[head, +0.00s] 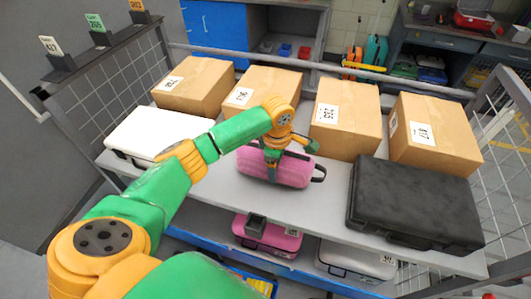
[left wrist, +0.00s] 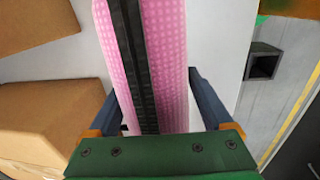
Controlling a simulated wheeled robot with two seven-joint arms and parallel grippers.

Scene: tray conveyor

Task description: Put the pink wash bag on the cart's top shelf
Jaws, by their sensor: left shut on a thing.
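The pink wash bag (head: 275,170) is on or just above the cart's top shelf (head: 215,185), between the white case and the black case, in front of the boxes. I cannot tell whether its underside touches the shelf. A dark loop shows at its right end. My left gripper (head: 279,152) comes down on it from above and is shut on it. In the left wrist view, the bag (left wrist: 172,50) with its dark zip strip lies between the two fingers of the gripper (left wrist: 150,100). My right gripper is not in view.
Several cardboard boxes (head: 260,90) line the back of the shelf. A white case (head: 150,130) lies left and a black case (head: 415,200) right. Below are a pink case (head: 270,237) and a light grey case (head: 355,262). Mesh sides (head: 100,105) bound the cart.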

